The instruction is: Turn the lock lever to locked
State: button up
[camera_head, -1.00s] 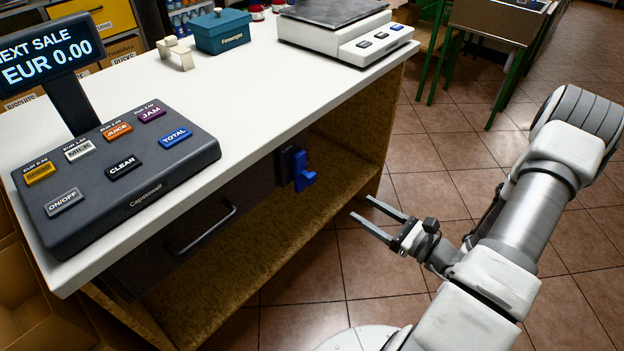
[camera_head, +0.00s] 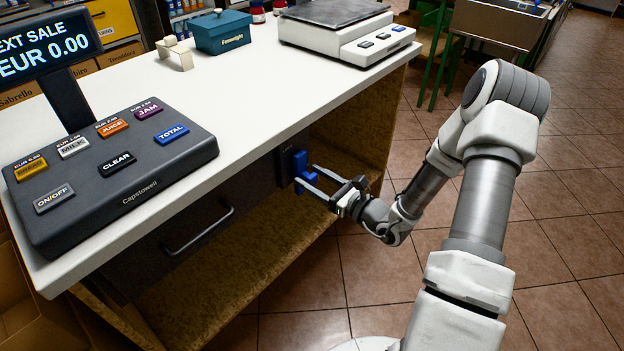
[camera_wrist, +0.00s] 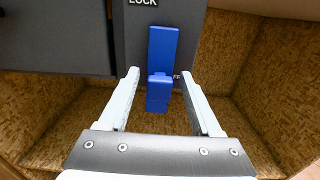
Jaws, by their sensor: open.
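The blue lock lever (camera_head: 300,162) is on a dark lock plate (camera_head: 286,160) under the counter top, to the right of the drawer. In the wrist view the lever (camera_wrist: 162,62) stands upright, with a block projecting at its lower end. The word LOCK shows on the plate (camera_wrist: 138,22) above it, and letters partly hidden by the lever show at its lower right. My gripper (camera_head: 308,180) is open at the lever. In the wrist view my gripper's fingers (camera_wrist: 160,82) are on either side of the lever's lower part, with gaps visible on both sides.
The dark drawer (camera_head: 165,262) with a bar handle (camera_head: 200,232) is left of the lock. The white counter top (camera_head: 262,105) overhangs above it. An open wooden shelf (camera_head: 230,265) lies below.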

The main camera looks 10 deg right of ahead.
jog(key=shift+w+a, duration=0.15)
jog(key=shift+c, duration=0.3)
grip_shut()
dwell(1.1)
